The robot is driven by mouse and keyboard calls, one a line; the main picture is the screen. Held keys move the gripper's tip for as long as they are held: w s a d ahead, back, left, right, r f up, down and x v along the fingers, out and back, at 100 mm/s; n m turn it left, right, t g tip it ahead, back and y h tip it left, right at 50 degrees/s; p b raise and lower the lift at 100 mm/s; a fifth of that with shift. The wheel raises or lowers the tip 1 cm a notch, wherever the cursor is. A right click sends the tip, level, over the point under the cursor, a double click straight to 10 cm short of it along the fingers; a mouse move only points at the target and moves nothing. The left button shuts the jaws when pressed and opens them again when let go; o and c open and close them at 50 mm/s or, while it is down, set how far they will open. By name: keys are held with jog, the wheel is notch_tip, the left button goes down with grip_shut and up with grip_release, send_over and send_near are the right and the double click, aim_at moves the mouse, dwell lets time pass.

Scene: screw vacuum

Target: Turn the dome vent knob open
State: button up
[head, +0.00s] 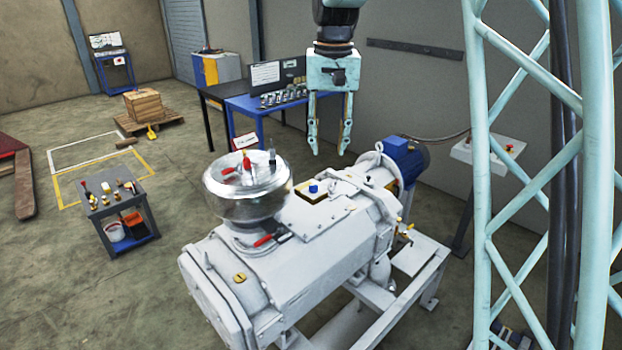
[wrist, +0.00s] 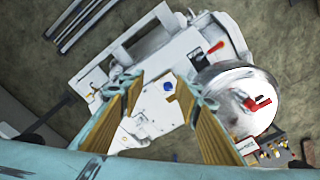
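The silver dome (head: 245,205) sits on top of the white pump body at its left end. A red knob or handle (head: 246,161) stands on the dome's top, with another small red part beside it; which is the vent knob I cannot tell for certain. In the wrist view the dome (wrist: 228,85) is at the right, with a red handle (wrist: 260,101) on it. My gripper (head: 328,151) hangs pointing down, right of the dome and above the pump. Its fingers are spread apart with nothing between them, touching nothing. They also show open in the wrist view (wrist: 156,92).
A blue knob (head: 313,188) sits on the white pump (head: 330,232), right of the dome. A red-handled lever (head: 265,240) lies below the dome. A grey tool cart (head: 108,208) stands left. A blue motor (head: 410,160) is at the pump's far end.

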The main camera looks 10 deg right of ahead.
jog(key=p, duration=0.4)
send_over(314, 185)
notch_tip(314, 185, down, 4)
jog(key=shift+w+f+g, duration=0.1)
jog(key=shift+f+g, duration=0.05)
jog(key=shift+g, duration=0.25)
jog(key=shift+f, duration=0.15)
jog(key=shift+f+p, duration=0.45)
jog(key=shift+f, duration=6.3)
jog(key=shift+c, duration=0.9)
jog(key=c, duration=0.7)
